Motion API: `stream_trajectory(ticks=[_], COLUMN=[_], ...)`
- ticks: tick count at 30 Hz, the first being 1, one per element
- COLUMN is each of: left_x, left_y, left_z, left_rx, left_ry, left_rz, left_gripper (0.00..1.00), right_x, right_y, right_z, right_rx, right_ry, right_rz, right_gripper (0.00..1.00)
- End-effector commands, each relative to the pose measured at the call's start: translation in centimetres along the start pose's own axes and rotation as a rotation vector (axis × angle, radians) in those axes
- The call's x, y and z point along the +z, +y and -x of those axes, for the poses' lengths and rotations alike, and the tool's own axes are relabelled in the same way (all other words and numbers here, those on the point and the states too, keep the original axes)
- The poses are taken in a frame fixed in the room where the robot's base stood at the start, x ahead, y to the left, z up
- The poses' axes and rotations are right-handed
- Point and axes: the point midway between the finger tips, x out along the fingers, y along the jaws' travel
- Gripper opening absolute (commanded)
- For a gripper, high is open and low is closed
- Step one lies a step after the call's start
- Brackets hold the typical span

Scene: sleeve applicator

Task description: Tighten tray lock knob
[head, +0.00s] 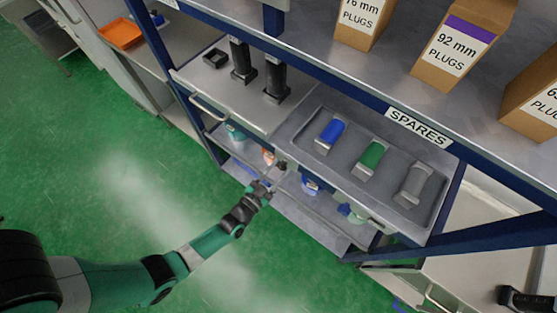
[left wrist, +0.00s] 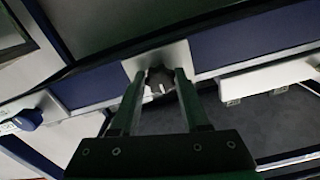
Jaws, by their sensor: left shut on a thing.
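The tray lock knob (left wrist: 160,82) is a dark, lobed knob on a small pale metal plate (left wrist: 143,64) in the left wrist view. My left gripper (left wrist: 160,76) has one finger on each side of it and is shut on it. In the head view my left gripper (head: 271,184) reaches in from the left to the front of the shelf unit, below the grey tray (head: 293,136). The knob is hard to make out there. My right gripper is not in view.
Boxes of plugs (head: 451,52) sit on the shelf above. The green floor (head: 110,190) at left is clear.

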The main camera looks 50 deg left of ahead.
Motion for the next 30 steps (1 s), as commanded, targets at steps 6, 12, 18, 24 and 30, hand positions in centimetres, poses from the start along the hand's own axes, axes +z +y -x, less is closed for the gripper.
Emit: stream_trajectory(ticks=[6,12,18,24,30], left_x=[-0.1,0.0,0.0,0.0,0.0], left_y=[0.0,0.0,0.0,0.0,0.0], left_z=[0.0,0.0,0.0,0.0,1.0], left_rx=[0.000,0.000,0.000,0.000,0.001], left_ry=[0.002,0.001,0.001,0.000,-0.001], left_rz=[-0.013,-0.013,-0.011,-0.010,-0.010], left_gripper=[0.00,0.00,0.75,0.75,0.75], right_x=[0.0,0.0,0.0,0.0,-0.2], right_y=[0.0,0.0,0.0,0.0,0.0], right_z=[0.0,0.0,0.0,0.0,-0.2], right_rx=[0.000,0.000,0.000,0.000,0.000], right_ry=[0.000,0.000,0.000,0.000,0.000], right_rz=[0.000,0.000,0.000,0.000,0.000], right_gripper=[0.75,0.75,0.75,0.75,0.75])
